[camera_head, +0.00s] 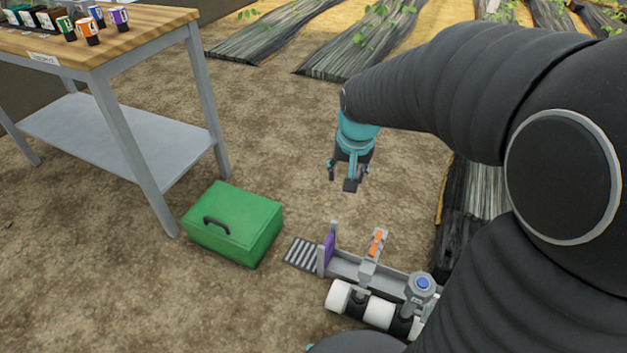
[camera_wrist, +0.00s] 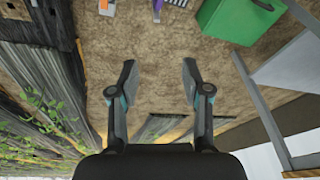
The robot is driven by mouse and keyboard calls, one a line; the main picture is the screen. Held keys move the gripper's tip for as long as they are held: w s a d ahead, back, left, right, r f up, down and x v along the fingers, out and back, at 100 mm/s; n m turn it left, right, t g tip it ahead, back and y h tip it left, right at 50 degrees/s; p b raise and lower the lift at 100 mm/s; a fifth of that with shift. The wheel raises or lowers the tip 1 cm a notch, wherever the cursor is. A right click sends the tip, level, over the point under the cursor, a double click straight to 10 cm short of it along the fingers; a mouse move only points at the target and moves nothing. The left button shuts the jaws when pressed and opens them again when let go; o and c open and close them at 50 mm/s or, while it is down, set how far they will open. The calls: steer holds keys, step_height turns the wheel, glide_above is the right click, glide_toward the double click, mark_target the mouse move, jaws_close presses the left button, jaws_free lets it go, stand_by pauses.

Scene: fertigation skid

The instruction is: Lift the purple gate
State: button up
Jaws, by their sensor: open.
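The purple gate (camera_head: 329,248) is a small upright panel at the left end of a grey channel on the skid (camera_head: 372,272), low on the ground. In the wrist view a bit of purple (camera_wrist: 159,4) shows at the top edge, mostly cut off. My gripper (camera_head: 348,182) hangs above and slightly beyond the skid, pointing down, apart from the gate. Its two fingers (camera_wrist: 157,78) are spread in the wrist view with nothing between them but soil.
A green box (camera_head: 233,222) with a black handle sits left of the gate. An orange lever (camera_head: 376,243) and a valve with a blue top (camera_head: 422,283) stand on the skid. Bare soil lies between.

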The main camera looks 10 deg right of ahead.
steer(key=w+f+m+g, duration=0.2)
steer(key=w+f, duration=0.7)
steer(key=f, duration=0.4)
steer(key=m+g+p, duration=0.1)
steer(key=m, duration=0.1)
glide_above(327, 241)
step_height(327, 241, down, 17)
step_height(327, 241, down, 15)
steer(key=shift+d+r, duration=0.1)
jaws_close()
